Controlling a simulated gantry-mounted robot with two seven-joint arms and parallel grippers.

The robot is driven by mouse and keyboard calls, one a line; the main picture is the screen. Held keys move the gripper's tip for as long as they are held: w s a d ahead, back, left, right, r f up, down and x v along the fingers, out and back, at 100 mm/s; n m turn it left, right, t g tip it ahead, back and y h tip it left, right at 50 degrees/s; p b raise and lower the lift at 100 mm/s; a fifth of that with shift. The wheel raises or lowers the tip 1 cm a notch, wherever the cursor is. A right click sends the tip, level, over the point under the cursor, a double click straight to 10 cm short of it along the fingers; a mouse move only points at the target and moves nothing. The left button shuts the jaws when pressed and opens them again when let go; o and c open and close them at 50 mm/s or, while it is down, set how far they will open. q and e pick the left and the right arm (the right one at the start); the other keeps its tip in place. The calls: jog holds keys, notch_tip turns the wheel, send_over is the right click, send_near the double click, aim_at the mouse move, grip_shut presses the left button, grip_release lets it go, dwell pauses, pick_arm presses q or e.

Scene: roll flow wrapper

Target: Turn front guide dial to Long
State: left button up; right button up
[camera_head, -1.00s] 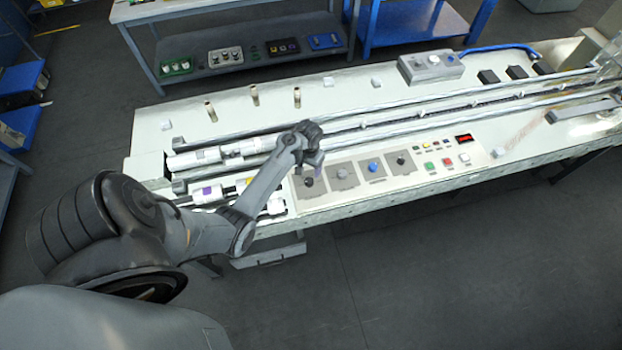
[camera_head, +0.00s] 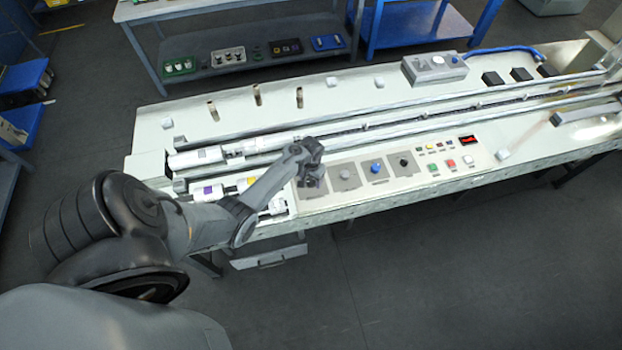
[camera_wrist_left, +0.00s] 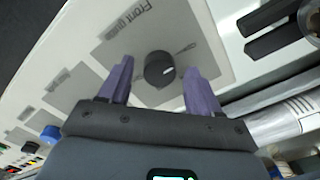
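The mark points toward the right of that picture; the scale words are too small to read. My left gripper (camera_wrist_left: 160,74) is open, its purple fingers on either side of the dial with gaps on both sides. I cannot tell whether the fingertips reach down to the knob's height. In the head view my left gripper (camera_head: 313,172) is over the leftmost dial plate and hides most of the dial. My right gripper is not in view.
Other dials stand to the right, including a blue one (camera_head: 376,166) and a black one (camera_head: 403,162). Beyond them are coloured push buttons (camera_head: 451,163) and a red display (camera_head: 467,139). Rails and white rollers (camera_head: 197,158) lie behind and left of the gripper.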

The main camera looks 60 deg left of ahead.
pick_arm(q)
jog(key=c, duration=1)
jog(key=shift+o, duration=0.2)
jog(key=shift+m, duration=0.3)
jog(key=shift+r+m+p, duration=0.1)
jog(key=shift+m+p, duration=0.6)
jog(key=shift+m, duration=0.1)
jog(key=m+p, duration=0.1)
jog(key=m, duration=0.1)
jog(key=shift+m, duration=0.3)
jog(key=m, duration=0.3)
jog(key=shift+m+p, duration=0.3)
jog(key=shift+p, duration=0.05)
jog(key=shift+m, duration=1.6)
